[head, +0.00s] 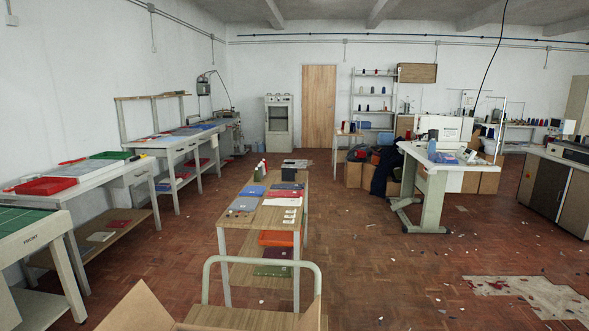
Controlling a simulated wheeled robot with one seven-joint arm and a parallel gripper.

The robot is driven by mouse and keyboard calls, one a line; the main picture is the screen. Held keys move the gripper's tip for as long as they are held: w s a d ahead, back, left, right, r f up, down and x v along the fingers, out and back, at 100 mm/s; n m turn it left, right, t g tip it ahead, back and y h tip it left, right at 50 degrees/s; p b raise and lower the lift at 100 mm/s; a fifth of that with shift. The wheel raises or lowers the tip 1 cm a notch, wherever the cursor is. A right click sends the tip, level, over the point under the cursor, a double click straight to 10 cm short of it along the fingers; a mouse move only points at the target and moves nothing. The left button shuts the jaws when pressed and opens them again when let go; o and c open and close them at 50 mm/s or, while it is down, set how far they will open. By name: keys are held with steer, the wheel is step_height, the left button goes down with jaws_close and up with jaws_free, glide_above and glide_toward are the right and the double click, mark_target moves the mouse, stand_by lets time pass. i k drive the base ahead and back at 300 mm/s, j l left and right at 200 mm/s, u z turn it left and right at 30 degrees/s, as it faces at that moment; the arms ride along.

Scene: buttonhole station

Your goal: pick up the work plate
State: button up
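I cannot tell for sure which thing is the work plate. Several flat pieces lie on the top of a wooden trolley (258,219) in the middle of the head view. Among them are a grey-brown piece with small dots (243,203), a blue piece (253,191), a red piece (279,195) and a pale sheet with small white items (283,202). A small blue object (445,158) lies on the sewing machine table (432,165) at the right. My gripper is not in view.
An open cardboard box (140,308) and a pale tubular handle (262,260) stand in the near foreground. Benches line the left wall, one with a red tray (45,186). Floor between trolley and sewing table is open, with scattered scraps and a pale patch (530,292).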

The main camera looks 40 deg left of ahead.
mark_target(289, 171)
steer(key=i+l+z, duration=0.3)
steer(key=i, duration=0.2)
steer(key=i+l+z, duration=0.35)
steer(key=i, duration=0.2)
steer(key=i+u, duration=0.2)
steer(key=i, duration=0.2)
steer(key=i+l+u, duration=0.15)
steer(key=i, duration=0.25)
steer(key=i+j+u, duration=0.15)
steer(key=i+u, duration=0.6)
steer(key=i+l+u, duration=0.15)
steer(key=i+u, duration=0.4)
steer(key=i, duration=0.85)
steer(key=i+l+u, duration=0.2)
steer(key=i, duration=0.8)
steer(key=i+j+u, duration=0.1)
steer(key=i+u, duration=0.3)
steer(key=i, duration=0.5)
steer(key=i+l+u, duration=0.2)
steer(key=i+u, duration=0.25)
steer(key=i, duration=1.15)
steer(key=j+u, duration=0.05)
